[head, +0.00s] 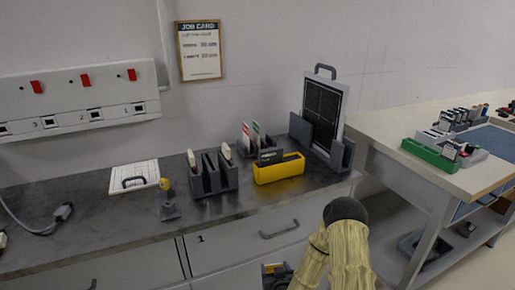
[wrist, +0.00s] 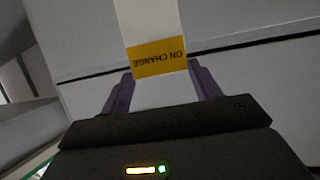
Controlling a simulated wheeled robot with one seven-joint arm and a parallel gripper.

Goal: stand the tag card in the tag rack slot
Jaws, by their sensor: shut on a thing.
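The tag card (wrist: 160,52) is white with an orange band reading "ON CHARGE", upside down in the wrist view. My gripper (wrist: 163,88) is shut on it, one finger at each side. In the head view, a small dark piece with yellow marks (head: 276,273) beside my arm may be my gripper; I cannot tell. On the counter, a small dark rack (head: 245,147) at the back holds upright white cards with red and green marks. A larger dark slotted rack (head: 214,180) stands in front, with pale pieces upright in it. I cannot tell which is the tag rack.
A yellow bin (head: 279,171) stands right of the front rack. A tall dark panel in a grey holder (head: 345,155) stands behind it. A yellow-topped tool (head: 168,203) and a white handled plate (head: 134,177) lie left. Counter (head: 110,222) is clear at front left.

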